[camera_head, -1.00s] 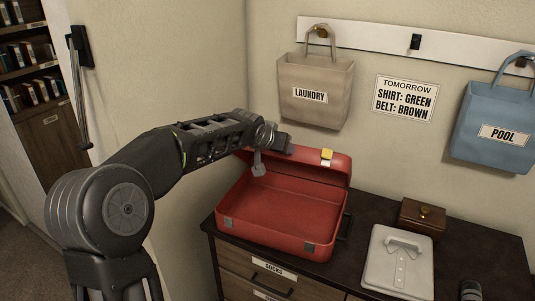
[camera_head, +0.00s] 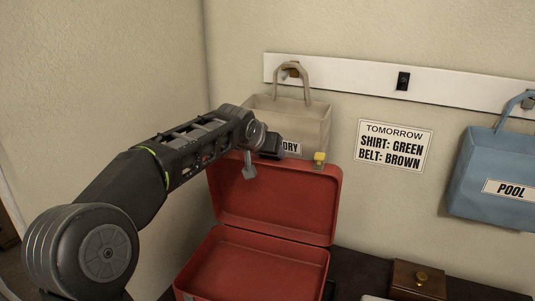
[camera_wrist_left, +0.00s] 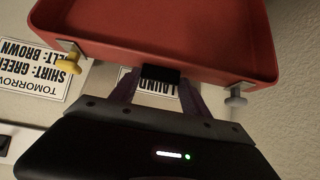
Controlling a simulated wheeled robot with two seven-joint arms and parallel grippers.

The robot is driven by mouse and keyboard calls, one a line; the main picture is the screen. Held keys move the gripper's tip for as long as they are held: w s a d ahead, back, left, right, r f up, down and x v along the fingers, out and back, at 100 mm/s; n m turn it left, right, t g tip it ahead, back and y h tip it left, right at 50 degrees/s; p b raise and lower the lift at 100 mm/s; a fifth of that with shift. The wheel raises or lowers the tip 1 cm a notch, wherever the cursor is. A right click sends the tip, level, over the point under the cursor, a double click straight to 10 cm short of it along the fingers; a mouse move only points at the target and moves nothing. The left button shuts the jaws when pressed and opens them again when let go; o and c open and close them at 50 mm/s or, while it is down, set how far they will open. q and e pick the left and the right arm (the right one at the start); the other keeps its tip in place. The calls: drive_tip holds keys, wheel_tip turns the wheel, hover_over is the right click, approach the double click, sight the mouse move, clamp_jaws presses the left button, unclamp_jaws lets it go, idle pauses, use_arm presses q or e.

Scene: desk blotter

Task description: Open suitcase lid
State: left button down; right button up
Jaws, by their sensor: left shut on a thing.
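The red suitcase (camera_head: 225,262) lies in the lower middle of the head view, its tray open and its near part cut off by the frame. Its lid (camera_head: 275,205) stands raised at the back, inside facing me, and fills the top of the left wrist view (camera_wrist_left: 170,30). A yellow latch (camera_head: 319,158) and a grey latch (camera_head: 249,168) sit on the lid's upper edge. My left gripper (camera_head: 272,150) is shut on that edge between the latches; the wrist view shows its fingertips (camera_wrist_left: 160,76) there. My right gripper is out of view.
The beige laundry bag (camera_head: 308,122) hangs on the wall just behind the lid and gripper. A blue pool bag (camera_head: 492,165) hangs at right. A small brown box (camera_head: 418,281) stands on the dark dresser top (camera_head: 362,266), right of the suitcase.

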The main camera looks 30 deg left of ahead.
use_arm(q)
drive_tip(key=shift+r, duration=0.45)
drive_tip(key=c, duration=0.9)
unclamp_jaws()
drive_tip(key=shift+o, duration=1.4)
drive_tip(key=shift+s+f, duration=0.1)
drive_tip(key=shift+o, duration=0.5)
drive_tip(key=shift+f, duration=0.15)
drive_tip(key=b+v, duration=0.2)
drive_tip(key=v, duration=0.5)
drive_tip(key=shift+s+r, duration=0.25)
drive_tip(key=shift+s, duration=0.05)
drive_tip(key=shift+d, duration=0.15)
